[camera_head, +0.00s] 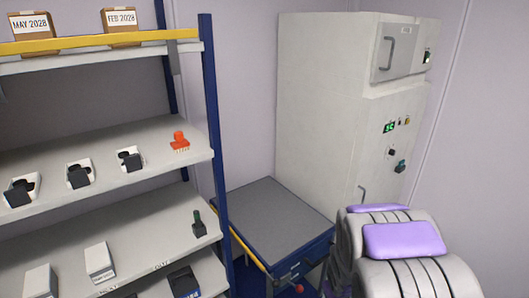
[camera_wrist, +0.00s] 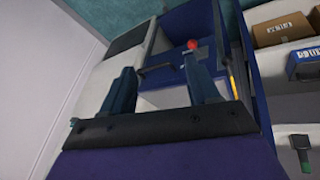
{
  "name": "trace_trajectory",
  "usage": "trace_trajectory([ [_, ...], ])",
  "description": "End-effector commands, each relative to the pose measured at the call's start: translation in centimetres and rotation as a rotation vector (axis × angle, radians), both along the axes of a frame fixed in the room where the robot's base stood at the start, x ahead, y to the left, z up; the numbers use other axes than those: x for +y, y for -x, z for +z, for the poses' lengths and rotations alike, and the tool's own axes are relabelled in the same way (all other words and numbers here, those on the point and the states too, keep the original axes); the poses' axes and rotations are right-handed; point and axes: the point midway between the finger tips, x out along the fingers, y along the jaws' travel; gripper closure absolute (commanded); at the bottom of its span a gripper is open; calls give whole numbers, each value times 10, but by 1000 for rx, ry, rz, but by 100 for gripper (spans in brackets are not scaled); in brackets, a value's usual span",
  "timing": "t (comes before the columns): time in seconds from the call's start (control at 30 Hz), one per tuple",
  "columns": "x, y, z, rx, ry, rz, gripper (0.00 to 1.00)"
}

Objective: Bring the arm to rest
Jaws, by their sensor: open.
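My gripper (camera_wrist: 160,88) shows in the wrist view with its two dark blue fingers apart and nothing between them. The fingers point toward the blue cart and the white cabinet, and I see no contact with either. In the head view, purple and grey rounded parts of my own arm fill the lower right corner. The gripper itself does not show in the head view.
A shelf rack (camera_head: 208,120) on the left holds boxes, small black-and-white devices and an orange piece (camera_head: 180,141). A blue cart (camera_head: 275,212) with a bare grey top stands beside a tall white cabinet (camera_head: 325,110). A red knob (camera_wrist: 192,44) shows on the cart.

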Motion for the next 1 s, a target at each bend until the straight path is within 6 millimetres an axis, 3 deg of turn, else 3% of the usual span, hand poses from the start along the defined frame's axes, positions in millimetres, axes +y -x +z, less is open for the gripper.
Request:
trace_trajectory([
  [0.2, 5, 55, 54, 99, -10, -101, 40],
  [0.5, 28, 153, 111, 262, -64, -212, 40],
  [0.8, 60, 262, 152, 436, -134, -266, 40],
  [1.0, 74, 310, 166, 515, -162, -274, 40],
])
